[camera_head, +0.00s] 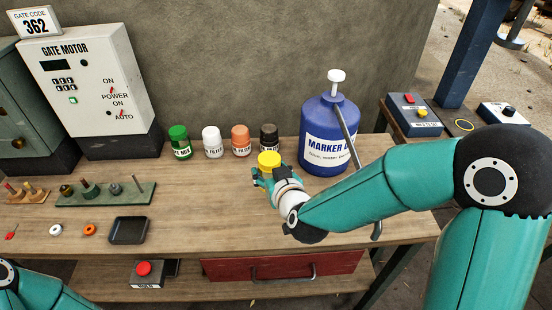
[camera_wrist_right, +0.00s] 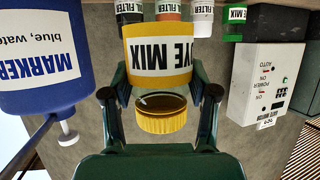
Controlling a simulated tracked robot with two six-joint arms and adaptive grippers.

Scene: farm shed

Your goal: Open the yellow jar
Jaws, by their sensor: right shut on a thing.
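The yellow jar shows in the head view by its yellow lid (camera_head: 269,159), in front of the row of jars on the bench. My right gripper (camera_head: 266,175) is shut on the jar, with a finger on each side in the wrist view (camera_wrist_right: 160,93). I cannot tell whether the jar's base touches the bench. Only part of my left arm shows; its gripper is out of view.
Green (camera_head: 180,142), white (camera_head: 213,142), orange (camera_head: 241,140) and black (camera_head: 269,137) lidded jars stand behind. A blue marker jug (camera_head: 318,125) stands close on the right. The gate motor box (camera_head: 88,85) is at the back left. A black tray (camera_head: 128,230) lies on the bench; the bench's front middle is clear.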

